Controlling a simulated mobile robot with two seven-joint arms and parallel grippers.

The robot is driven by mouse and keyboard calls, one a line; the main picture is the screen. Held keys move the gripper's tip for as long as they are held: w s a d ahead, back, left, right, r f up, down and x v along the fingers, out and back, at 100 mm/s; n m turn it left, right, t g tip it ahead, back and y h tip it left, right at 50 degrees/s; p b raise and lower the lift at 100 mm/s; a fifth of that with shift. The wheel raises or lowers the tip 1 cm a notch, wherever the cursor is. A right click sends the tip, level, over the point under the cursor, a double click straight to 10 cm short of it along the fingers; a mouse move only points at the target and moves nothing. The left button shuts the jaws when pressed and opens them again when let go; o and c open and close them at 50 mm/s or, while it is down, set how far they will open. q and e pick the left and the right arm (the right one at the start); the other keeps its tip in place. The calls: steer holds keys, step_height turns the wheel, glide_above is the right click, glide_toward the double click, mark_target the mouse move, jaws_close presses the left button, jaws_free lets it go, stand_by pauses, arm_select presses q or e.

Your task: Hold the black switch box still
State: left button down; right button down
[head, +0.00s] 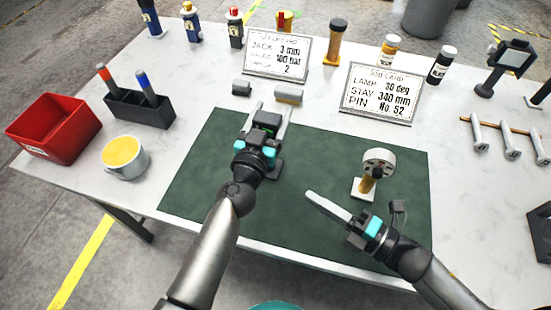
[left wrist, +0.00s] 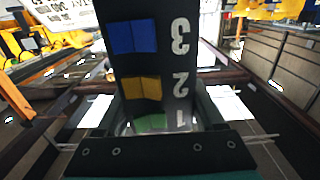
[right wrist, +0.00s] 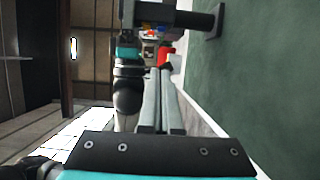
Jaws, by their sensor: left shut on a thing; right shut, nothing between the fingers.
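The black switch box (left wrist: 158,60) fills the middle of the left wrist view. It carries the numbers 3, 2 and 1 beside blue, yellow and green switches. In the head view the switch box (head: 267,121) is small and dark over the green mat, partly covered by my left gripper (head: 274,108). That gripper is shut on it, with a finger on either side. I cannot tell whether the box touches anything below. My right gripper (head: 310,196) is shut and empty over the mat's front part, to the right of the box and apart from it.
A pale disc on a brass stem (head: 378,162) stands on the green mat (head: 205,180) near my right gripper. Job cards (head: 380,93) stand behind the mat. A red bin (head: 52,130), a black holder (head: 140,108) and a yellow-filled cup (head: 124,157) are at left.

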steer(key=w+d+x, duration=0.1)
steer(key=w+x, duration=0.1)
steer(key=x, duration=1)
steer(key=shift+w, duration=0.3)
steer(key=shift+w+m+t+h, duration=0.2)
steer(key=shift+m+t+h, duration=0.2)
steer(key=shift+s, duration=0.1)
steer(key=s+d, duration=0.3)
steer(key=s, duration=0.9)
steer(key=shift+s+d, duration=0.25)
steer(key=shift+d, duration=0.05)
